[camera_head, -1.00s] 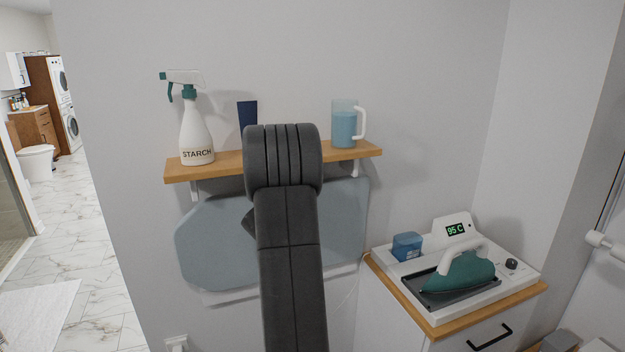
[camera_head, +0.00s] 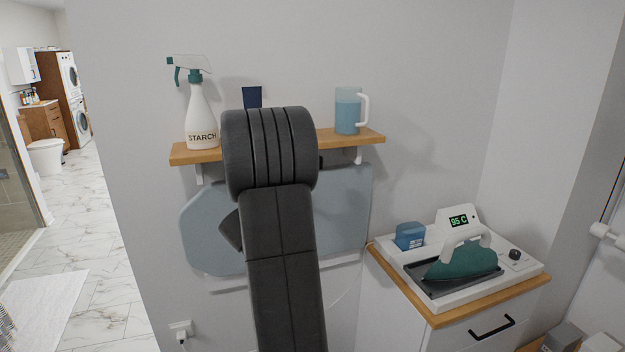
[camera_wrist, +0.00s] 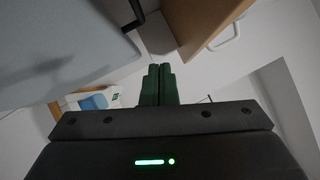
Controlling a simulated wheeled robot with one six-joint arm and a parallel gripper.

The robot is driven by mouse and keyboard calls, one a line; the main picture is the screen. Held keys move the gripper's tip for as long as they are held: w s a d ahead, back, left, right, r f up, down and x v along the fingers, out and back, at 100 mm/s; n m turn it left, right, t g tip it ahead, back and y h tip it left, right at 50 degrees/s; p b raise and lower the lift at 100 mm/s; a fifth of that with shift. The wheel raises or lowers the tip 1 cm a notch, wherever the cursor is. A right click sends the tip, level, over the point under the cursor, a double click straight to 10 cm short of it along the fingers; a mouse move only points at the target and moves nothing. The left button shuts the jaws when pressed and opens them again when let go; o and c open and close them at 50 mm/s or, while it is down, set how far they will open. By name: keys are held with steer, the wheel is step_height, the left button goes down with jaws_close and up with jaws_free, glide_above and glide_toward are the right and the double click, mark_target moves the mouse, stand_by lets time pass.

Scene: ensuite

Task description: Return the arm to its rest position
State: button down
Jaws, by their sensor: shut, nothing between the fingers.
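My dark grey arm rises through the middle of the head view, in front of the wall shelf and the folded ironing board. My gripper is hidden behind the arm in the head view. In the wrist view my gripper (camera_wrist: 157,72) shows its two dark green fingers side by side, shut with nothing between them. The fingers point past the grey-blue ironing board (camera_wrist: 50,50), which fills the upper left of the wrist view. The same board (camera_head: 345,210) hangs on the wall in the head view.
The wooden shelf (camera_head: 345,143) holds a starch spray bottle (camera_head: 200,115), a dark blue item (camera_head: 252,97) and a jug of blue water (camera_head: 347,112). On the right, a cabinet (camera_head: 400,300) bears a green iron (camera_head: 465,262) on its station. Open floor (camera_head: 110,270) lies left.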

steer(key=shift+r+v, duration=0.15)
steer(key=shift+v, duration=0.55)
steer(key=shift+r+v, duration=0.15)
steer(key=shift+v, duration=0.6)
steer(key=shift+d, duration=0.15)
